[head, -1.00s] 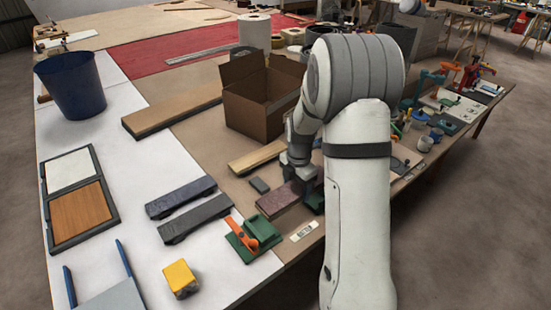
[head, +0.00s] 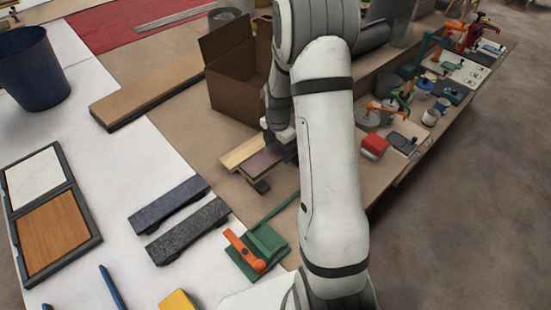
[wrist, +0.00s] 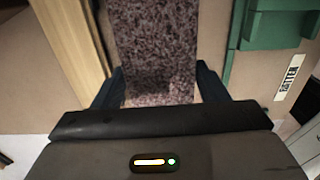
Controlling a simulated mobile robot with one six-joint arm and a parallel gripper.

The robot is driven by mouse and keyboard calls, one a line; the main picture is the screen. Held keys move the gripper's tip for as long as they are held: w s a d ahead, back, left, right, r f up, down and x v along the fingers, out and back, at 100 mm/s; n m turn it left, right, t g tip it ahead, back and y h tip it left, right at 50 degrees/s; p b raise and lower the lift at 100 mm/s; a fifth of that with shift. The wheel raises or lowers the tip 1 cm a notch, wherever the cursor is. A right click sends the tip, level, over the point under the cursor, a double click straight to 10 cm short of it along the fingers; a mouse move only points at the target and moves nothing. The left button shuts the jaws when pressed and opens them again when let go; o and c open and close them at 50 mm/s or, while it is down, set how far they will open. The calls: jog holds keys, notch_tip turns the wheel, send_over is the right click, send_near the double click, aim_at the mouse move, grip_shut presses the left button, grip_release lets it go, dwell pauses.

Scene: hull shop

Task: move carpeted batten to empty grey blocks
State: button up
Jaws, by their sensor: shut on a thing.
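The carpeted batten (head: 262,162) is a short purple-brown strip with a speckled pile, which fills the middle of the wrist view (wrist: 158,45). My gripper (wrist: 160,88) is shut on it, with a dark finger on each side. In the head view the batten lies beside a pale wooden batten (head: 243,152). One small dark grey block (head: 258,186) shows just under and in front of its near end. Any other grey block is hidden. I cannot tell whether the batten touches the block or hangs above it.
A green clamp with an orange handle (head: 243,250) stands near. Two dark grey battens (head: 168,204) lie to the left. An open cardboard box (head: 235,90) stands behind. A label reading BATTEN (wrist: 289,77) is on the table. A red block (head: 375,146) is to the right.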

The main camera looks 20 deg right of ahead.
notch_tip(320, 180, down, 6)
jog(key=shift+w+a+r, duration=0.1)
jog(key=shift+w+r, duration=0.05)
jog(key=shift+r, duration=0.05)
jog(key=shift+f, duration=0.15)
jog(key=o, duration=1.1)
